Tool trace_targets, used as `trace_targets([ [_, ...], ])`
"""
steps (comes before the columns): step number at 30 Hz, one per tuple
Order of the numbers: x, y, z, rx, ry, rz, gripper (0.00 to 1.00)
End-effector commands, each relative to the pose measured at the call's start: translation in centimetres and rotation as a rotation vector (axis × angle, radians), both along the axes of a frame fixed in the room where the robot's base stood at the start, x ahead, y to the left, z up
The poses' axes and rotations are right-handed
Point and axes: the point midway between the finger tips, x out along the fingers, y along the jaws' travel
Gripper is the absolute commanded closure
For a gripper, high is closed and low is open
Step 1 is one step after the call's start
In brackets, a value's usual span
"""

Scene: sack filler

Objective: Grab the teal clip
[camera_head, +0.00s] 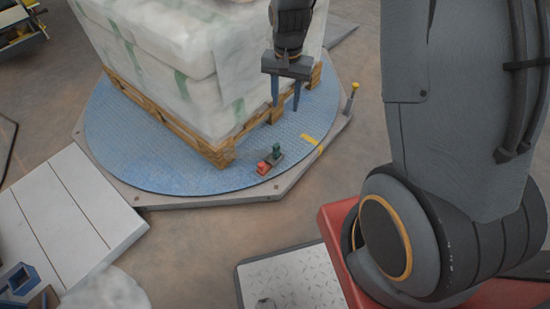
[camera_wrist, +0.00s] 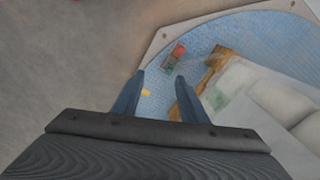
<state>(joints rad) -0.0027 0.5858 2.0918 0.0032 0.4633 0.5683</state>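A small dark green-teal piece (camera_head: 276,149), which looks like the teal clip, stands on the blue round turntable (camera_head: 180,180) near its front edge. It adjoins a small dark piece and a red piece (camera_head: 263,168); I cannot tell whether they are joined. In the wrist view the greenish piece (camera_wrist: 171,67) and red piece (camera_wrist: 179,49) appear just beyond my fingertips. My gripper (camera_head: 286,106) is open with nothing between its blue fingers. It is above the turntable, apart from the clip, beside the wrapped load; it also shows in the wrist view (camera_wrist: 160,78).
A plastic-wrapped stack of sacks (camera_head: 185,60) on a wooden pallet (camera_head: 222,154) stands close to the clip and my gripper. A yellow-topped post (camera_head: 351,98) rises at the turntable's right rim. A yellow mark (camera_head: 312,143) lies right of the clip.

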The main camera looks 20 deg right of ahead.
Motion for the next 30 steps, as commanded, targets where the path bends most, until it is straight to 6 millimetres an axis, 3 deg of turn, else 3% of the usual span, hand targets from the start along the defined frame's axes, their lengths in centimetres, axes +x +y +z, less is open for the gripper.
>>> trace_targets([
  [1, 1.4, 0.0, -3.5, 0.000, 0.004, -0.028, 0.61],
  [3, 3.0, 0.0, -6.9, 0.000, 0.005, -0.073, 0.61],
  [12, 8.9, -0.1, -21.2, -0.001, 0.004, -0.257, 0.61],
  [15, 10.2, -0.1, -24.9, -0.002, 0.003, -0.305, 0.61],
  [19, 11.2, -0.1, -28.0, -0.002, 0.003, -0.350, 0.61],
  [30, 11.7, -0.1, -31.9, -0.001, 0.002, -0.376, 0.61],
])
